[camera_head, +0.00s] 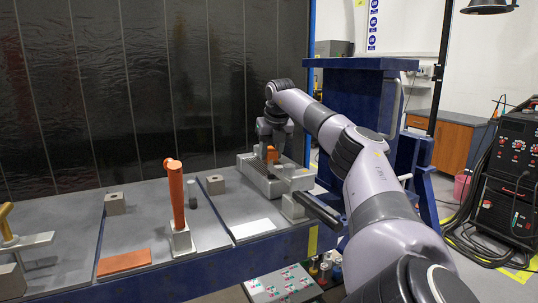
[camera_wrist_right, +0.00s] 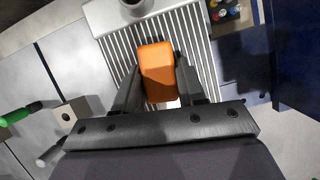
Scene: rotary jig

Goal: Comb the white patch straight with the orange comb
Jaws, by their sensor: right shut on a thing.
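My right gripper (camera_head: 271,147) is at the back right of the bench, over a grey finned block (camera_head: 259,181). It is shut on the orange comb (camera_head: 273,155). In the right wrist view the comb (camera_wrist_right: 157,72) is a blocky orange piece between my right gripper's fingers (camera_wrist_right: 160,84), with the block's parallel fins (camera_wrist_right: 117,52) behind it. The comb's teeth are hidden, so I cannot tell whether they touch the fins. A small white area (camera_wrist_right: 174,104) shows just below the comb, partly hidden by the gripper. My left gripper is not in view.
A flat white rectangle (camera_head: 252,228) lies on the bench in front of the block. An orange-handled tool (camera_head: 176,195) stands upright left of it, near an orange-brown pad (camera_head: 124,261). Small grey blocks (camera_head: 215,185) stand farther back. A dark panel (camera_head: 130,90) closes off the rear.

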